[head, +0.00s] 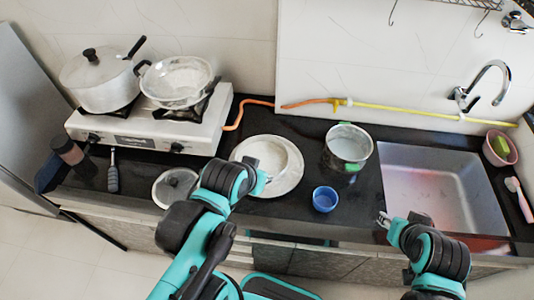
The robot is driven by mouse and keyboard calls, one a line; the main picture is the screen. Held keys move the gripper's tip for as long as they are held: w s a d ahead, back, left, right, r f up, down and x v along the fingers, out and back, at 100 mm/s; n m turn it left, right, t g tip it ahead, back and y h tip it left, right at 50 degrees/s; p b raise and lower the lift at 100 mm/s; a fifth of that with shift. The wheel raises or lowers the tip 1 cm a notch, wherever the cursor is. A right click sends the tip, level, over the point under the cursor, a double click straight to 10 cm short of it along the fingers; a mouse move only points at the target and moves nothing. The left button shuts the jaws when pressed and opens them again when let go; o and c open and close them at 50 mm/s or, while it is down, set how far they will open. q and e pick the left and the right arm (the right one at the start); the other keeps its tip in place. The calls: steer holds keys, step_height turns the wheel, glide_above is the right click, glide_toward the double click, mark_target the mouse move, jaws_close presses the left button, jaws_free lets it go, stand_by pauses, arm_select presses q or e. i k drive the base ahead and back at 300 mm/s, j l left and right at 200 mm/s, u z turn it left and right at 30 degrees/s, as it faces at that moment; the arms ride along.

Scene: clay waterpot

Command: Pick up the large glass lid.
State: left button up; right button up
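A round lid with a see-through grey face, a pale rim and a dark knob (172,191) lies on the black counter at the front left; it looks like the glass lid. My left arm passes just right of it and hides part of its right edge. My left gripper (262,181) is right of the lid, over the left part of a white plate (291,184). Its fingers are small and mostly hidden, and nothing is clearly held. My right gripper (383,220) is at the counter's front edge near the sink, apart from the lid, with no object visible in it.
A stove (150,128) at the back left bears a lidded pot (102,90) and a pan (172,92). A bowl (268,154) sits on the plate. A blue cup (325,199), a metal pot (347,146) and the sink (432,185) lie to the right. A grey-handled brush (113,172) lies left of the lid.

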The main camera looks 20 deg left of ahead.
mark_target(174, 185)
steer(key=k, duration=0.5)
steer(key=u, duration=1.6)
